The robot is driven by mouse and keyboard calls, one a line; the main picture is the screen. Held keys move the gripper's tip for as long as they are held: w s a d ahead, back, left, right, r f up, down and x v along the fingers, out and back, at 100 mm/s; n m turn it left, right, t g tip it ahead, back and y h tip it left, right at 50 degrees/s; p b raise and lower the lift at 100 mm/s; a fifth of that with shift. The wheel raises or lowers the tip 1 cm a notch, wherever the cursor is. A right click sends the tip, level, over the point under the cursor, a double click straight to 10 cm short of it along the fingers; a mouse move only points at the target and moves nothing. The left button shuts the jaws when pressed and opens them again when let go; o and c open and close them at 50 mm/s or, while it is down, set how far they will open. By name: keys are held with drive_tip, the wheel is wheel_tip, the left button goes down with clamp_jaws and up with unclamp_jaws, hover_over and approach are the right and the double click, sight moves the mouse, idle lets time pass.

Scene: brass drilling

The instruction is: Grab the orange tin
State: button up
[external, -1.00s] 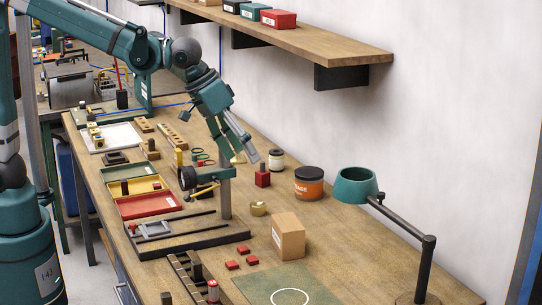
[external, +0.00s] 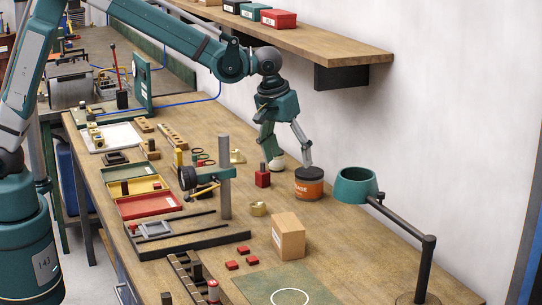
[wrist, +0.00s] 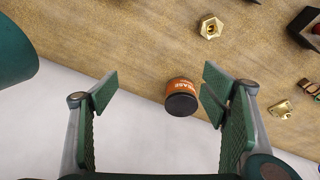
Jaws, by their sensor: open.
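The orange tin (external: 309,187) has a black lid and stands upright on the wooden bench towards the wall side. In the wrist view the tin (wrist: 182,97) shows between the two green finger pads, closer to the right one. My gripper (external: 290,164) is open and empty, with its fingers pointing down. One finger reaches close to the tin's lid in the external view; I cannot tell whether it touches. My gripper's pads (wrist: 155,92) are spread wide in the wrist view.
A teal ring-shaped lamp head (external: 356,185) on a dark arm stands right of the tin. A red block with a dark knob (external: 263,178) stands to its left. A cardboard box (external: 288,236) and a brass nut (external: 258,209) are nearer the front. The wall is close behind.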

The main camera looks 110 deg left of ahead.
sight(309, 172)
drive_tip(key=a+f+n+p, duration=0.1)
drive_tip(key=a+f, duration=0.2)
drive_tip(key=a, duration=0.2)
drive_tip(key=a+f+n+g+p, duration=0.1)
drive_tip(key=a+f+p, duration=0.1)
drive_tip(key=a, duration=0.4)
drive_tip(key=w+a+f+n+p, duration=0.1)
drive_tip(key=a+f, duration=0.4)
drive_tip(key=a, duration=0.1)
drive_tip(key=shift+w+f+n+g+h+p, duration=0.1)
drive_tip(key=shift+n+g+h+p, duration=0.3)
drive_tip(key=shift+a+f, duration=0.2)
drive_tip(key=shift+f, duration=0.15)
drive_tip(key=shift+a+f, duration=0.15)
drive_tip(key=shift+f, duration=1.05)
drive_tip(key=shift+a+f, duration=0.15)
drive_tip(key=shift+f, duration=1)
drive_tip(key=c, duration=1.3)
drive_tip(key=shift+o, duration=0.2)
drive_tip(key=shift+d+r, duration=0.1)
drive_tip(key=shift+r, duration=0.05)
